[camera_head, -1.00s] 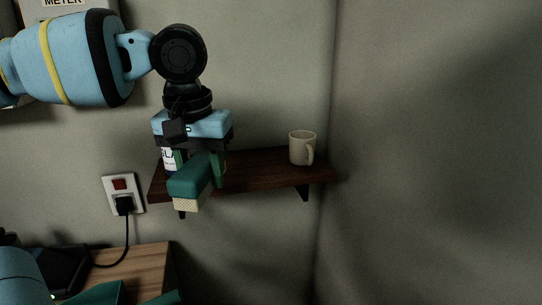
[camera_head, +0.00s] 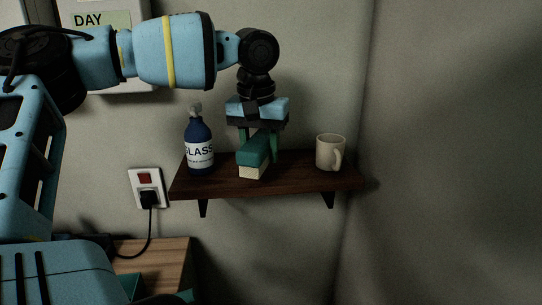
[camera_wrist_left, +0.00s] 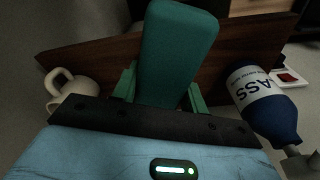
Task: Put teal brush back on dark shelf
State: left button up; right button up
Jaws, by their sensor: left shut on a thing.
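The teal brush (camera_head: 256,147) has a teal back and pale bristles facing down. My left gripper (camera_head: 261,146) is shut on it from above. It holds the brush at the dark shelf (camera_head: 310,180), between the blue bottle and the mug. I cannot tell whether the bristles touch the board. In the left wrist view the brush (camera_wrist_left: 178,50) lies between the green fingers (camera_wrist_left: 160,92), with the dark wood of the shelf (camera_wrist_left: 90,58) behind it. My right gripper is not in view.
A blue glass-cleaner bottle (camera_head: 199,133) stands on the shelf left of the brush. A beige mug (camera_head: 329,152) stands to the right. A wall socket with a plug (camera_head: 147,188) is below left, above a wooden bench top (camera_head: 155,270). A wall corner lies right of the shelf.

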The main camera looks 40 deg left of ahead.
pick_arm(q)
jog(key=shift+w+a+f, duration=0.1)
jog(key=shift+w+a, duration=0.25)
jog(key=shift+w, duration=0.45)
jog(key=shift+w+a+f, duration=0.1)
jog(key=shift+w+a, duration=0.25)
jog(key=shift+w, duration=0.5)
jog(key=shift+w+a, duration=0.35)
jog(key=shift+w, duration=0.45)
jog(key=shift+w, duration=0.1)
jog(key=shift+w+a+f, duration=0.15)
jog(key=shift+f+p, duration=0.35)
jog(key=shift+f, duration=1.3)
jog(key=shift+f, duration=0.1)
jog(key=o, duration=1.2)
jog(key=r, duration=0.4)
jog(key=s+r, duration=0.1)
jog(key=r, duration=0.7)
jog(key=shift+s+d+r, duration=0.1)
jog(key=shift+s+d, duration=0.05)
jog(key=shift+d, duration=0.25)
